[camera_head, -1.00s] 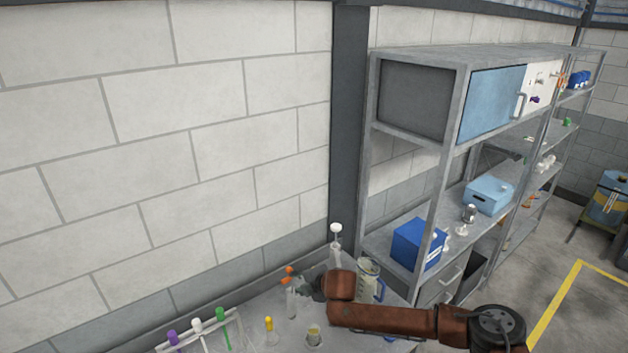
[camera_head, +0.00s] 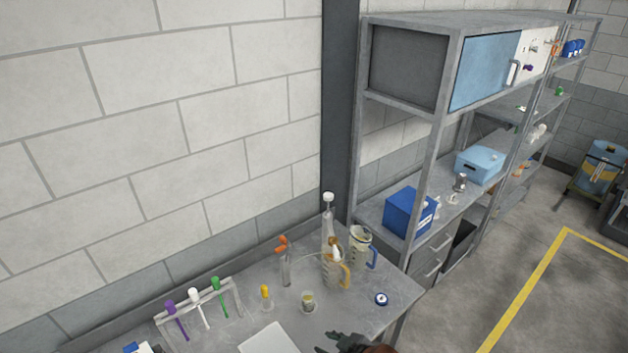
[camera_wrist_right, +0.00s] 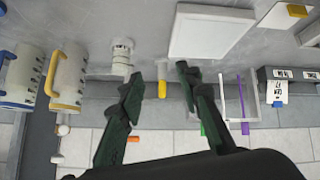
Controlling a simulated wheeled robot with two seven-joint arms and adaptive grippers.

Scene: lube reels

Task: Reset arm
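My right gripper (camera_head: 340,343) shows at the bottom edge of the head view, in front of the workbench (camera_head: 375,320), with only its dark fingers and a bit of the red-brown arm in the picture. In the right wrist view the gripper (camera_wrist_right: 157,75) has its two dark green fingers spread apart. Nothing is held between them; a yellow-capped item (camera_wrist_right: 162,89) appears beyond the gap. My left gripper is in neither view.
The bench holds a rack (camera_head: 238,296) with purple, white and green tubes, two jugs (camera_head: 336,272) (camera_head: 360,248), a tall white-capped bottle (camera_head: 328,228), an orange-topped tube (camera_head: 285,268), a small jar (camera_head: 308,302) and a white plate (camera_head: 268,341). A metal shelf (camera_head: 427,170) stands behind right.

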